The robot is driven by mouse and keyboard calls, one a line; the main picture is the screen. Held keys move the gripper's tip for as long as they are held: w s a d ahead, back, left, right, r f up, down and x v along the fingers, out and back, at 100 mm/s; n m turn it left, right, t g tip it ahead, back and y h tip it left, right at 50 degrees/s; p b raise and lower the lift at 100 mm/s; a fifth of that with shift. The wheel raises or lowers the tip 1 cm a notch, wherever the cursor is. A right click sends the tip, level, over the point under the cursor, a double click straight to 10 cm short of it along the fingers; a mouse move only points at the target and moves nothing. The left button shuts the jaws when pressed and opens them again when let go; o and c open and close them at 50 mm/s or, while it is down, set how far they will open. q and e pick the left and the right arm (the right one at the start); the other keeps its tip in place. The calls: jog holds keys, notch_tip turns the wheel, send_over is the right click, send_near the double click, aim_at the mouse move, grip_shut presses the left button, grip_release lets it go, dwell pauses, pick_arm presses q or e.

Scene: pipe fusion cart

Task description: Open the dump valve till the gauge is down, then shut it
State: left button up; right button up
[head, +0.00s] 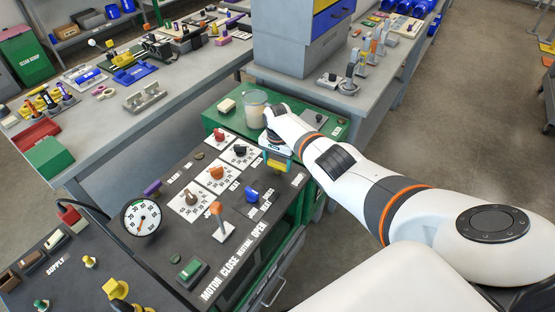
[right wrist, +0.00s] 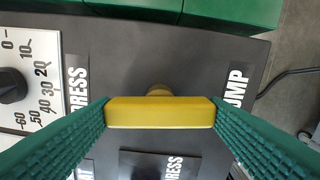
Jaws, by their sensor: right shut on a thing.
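The dump valve's yellow bar handle (right wrist: 160,113) sits on a short round stem on the dark panel, next to a partly covered label reading "UMP". My right gripper (right wrist: 160,118) has its green fingers shut on the two ends of this handle. In the head view my right gripper (head: 277,162) is at the panel's far right corner, and the wrist hides most of the handle. My left gripper is not in view.
Black, red and orange knobs on white dials (head: 216,178) lie left of my gripper. A blue knob (head: 252,195), an orange-topped lever (head: 218,215) and a green switch (head: 190,269) are nearer.

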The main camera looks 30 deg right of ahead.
aim_at(278, 163)
jog(key=shift+d+r+m, duration=0.1)
jog(key=shift+m, duration=0.3)
jog(key=shift+w, duration=0.1)
jog(key=o, duration=1)
jog(key=shift+r+p, duration=0.35)
jog(key=shift+r, duration=0.1)
notch_tip(278, 163, up, 4)
jog(key=shift+r+p, duration=0.2)
jog(key=shift+p, duration=0.4)
notch_tip(278, 163, up, 7)
jog(key=shift+f+b, duration=0.2)
jog(key=shift+b, duration=0.1)
